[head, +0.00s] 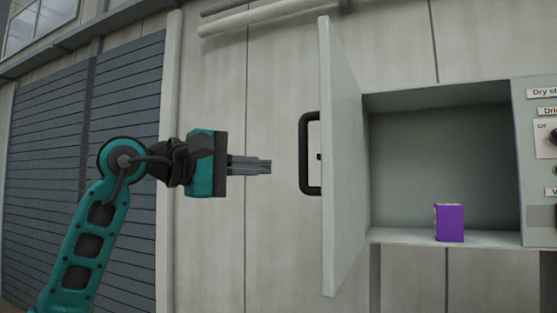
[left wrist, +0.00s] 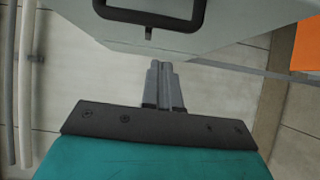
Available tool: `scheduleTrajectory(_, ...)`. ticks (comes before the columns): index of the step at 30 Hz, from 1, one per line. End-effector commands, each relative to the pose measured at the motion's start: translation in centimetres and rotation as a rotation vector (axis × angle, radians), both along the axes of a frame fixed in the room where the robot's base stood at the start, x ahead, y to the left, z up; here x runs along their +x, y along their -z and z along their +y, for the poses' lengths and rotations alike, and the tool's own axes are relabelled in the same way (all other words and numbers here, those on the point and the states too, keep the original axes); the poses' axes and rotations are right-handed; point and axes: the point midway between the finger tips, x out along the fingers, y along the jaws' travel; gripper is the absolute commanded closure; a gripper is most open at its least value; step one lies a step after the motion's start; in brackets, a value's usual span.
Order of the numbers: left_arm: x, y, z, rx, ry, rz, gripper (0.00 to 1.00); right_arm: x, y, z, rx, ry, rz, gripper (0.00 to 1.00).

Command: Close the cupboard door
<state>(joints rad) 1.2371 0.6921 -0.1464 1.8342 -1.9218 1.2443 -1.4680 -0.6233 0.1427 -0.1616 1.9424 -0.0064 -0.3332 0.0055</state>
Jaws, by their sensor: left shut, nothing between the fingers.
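The cupboard door (head: 343,160) stands wide open, swung out on the left side of the cupboard (head: 440,165). A black handle (head: 309,153) is on the door's left-facing side. The door (left wrist: 200,35) and its handle (left wrist: 150,12) also show at the top of the left wrist view. My left gripper (head: 268,166) is shut and empty, left of the handle and pointing right towards it, with a gap between. In the left wrist view the shut fingers (left wrist: 160,68) lie below the handle. My right gripper is in neither view.
A purple box (head: 449,223) stands on the cupboard floor. A control panel (head: 540,150) with labels and knobs is right of the cupboard. A grey slatted shutter (head: 130,110) is at the left. Pipes (head: 265,14) run along the wall above. The wall between shutter and door is bare.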

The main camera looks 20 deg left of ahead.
Motion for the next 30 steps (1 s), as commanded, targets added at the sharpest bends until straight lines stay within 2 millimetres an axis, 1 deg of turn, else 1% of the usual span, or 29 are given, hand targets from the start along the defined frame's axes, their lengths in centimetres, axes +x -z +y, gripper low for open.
scheduleTrajectory(1,0.3,-0.1,-1.0,-0.001,0.006,-0.001,1.0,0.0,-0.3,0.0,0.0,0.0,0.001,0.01)
scheduleTrajectory(3,0.4,-0.1,-2.1,0.0,0.005,-0.003,1.0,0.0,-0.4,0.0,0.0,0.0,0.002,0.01)
scheduleTrajectory(6,0.6,0.0,-3.1,-0.001,0.004,0.001,1.0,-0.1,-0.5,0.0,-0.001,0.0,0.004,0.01)
scheduleTrajectory(9,0.7,0.1,-3.7,0.0,0.002,0.0,1.0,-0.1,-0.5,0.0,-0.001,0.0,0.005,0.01)
scheduleTrajectory(13,0.7,0.1,-4.0,0.0,0.002,0.001,1.0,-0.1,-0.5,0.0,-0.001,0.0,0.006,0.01)
scheduleTrajectory(30,0.7,0.1,-4.1,-0.001,-0.005,0.001,1.0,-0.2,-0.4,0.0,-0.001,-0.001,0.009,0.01)
